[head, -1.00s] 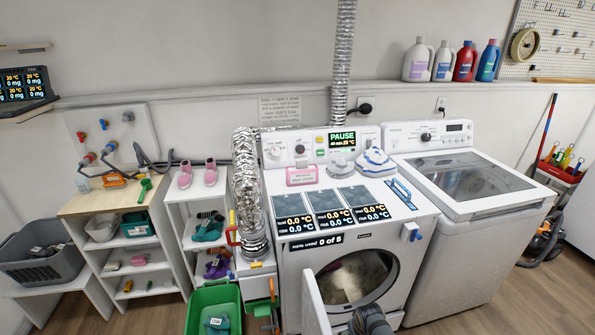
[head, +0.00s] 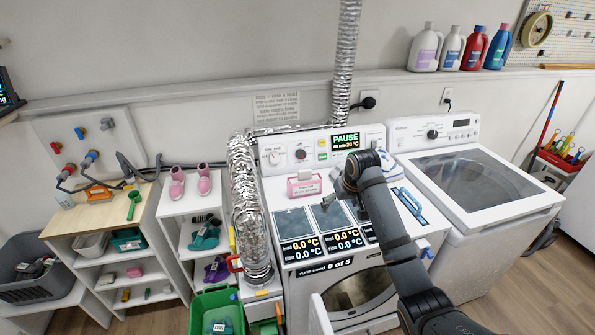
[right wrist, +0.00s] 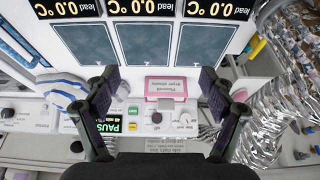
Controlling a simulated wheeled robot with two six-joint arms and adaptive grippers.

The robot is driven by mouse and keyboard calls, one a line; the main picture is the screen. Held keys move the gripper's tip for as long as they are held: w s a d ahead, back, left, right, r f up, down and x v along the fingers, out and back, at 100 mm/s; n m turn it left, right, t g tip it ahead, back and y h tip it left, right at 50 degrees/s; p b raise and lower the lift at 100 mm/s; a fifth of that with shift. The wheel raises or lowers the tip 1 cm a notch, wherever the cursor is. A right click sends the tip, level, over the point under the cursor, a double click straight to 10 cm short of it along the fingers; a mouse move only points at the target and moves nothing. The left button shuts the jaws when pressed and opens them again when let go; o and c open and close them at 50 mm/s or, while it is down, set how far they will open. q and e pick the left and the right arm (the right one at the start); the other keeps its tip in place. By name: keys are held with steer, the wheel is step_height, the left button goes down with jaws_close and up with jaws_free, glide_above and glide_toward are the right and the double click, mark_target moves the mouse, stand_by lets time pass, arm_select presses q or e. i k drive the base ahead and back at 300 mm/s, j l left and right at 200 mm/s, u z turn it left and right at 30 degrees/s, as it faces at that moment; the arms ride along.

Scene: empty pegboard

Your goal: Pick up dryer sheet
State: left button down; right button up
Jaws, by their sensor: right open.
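The dryer sheet box is a small pink-framed box with a white label (head: 304,186), standing on top of the dryer near its control panel. A pale piece, perhaps a sheet, shows at its top edge (head: 304,174). In the right wrist view the box (right wrist: 165,86) lies between the two spread fingers, beyond their tips and not touched. My right gripper (head: 343,206) is open and empty above the dryer top, to the right of the box; it also shows in the right wrist view (right wrist: 158,78). My left gripper is not in view.
A silver duct (head: 249,215) stands left of the box. A washer (head: 480,185) is at right.

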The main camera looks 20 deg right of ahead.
mark_target(303, 176)
steer(key=i, duration=0.9)
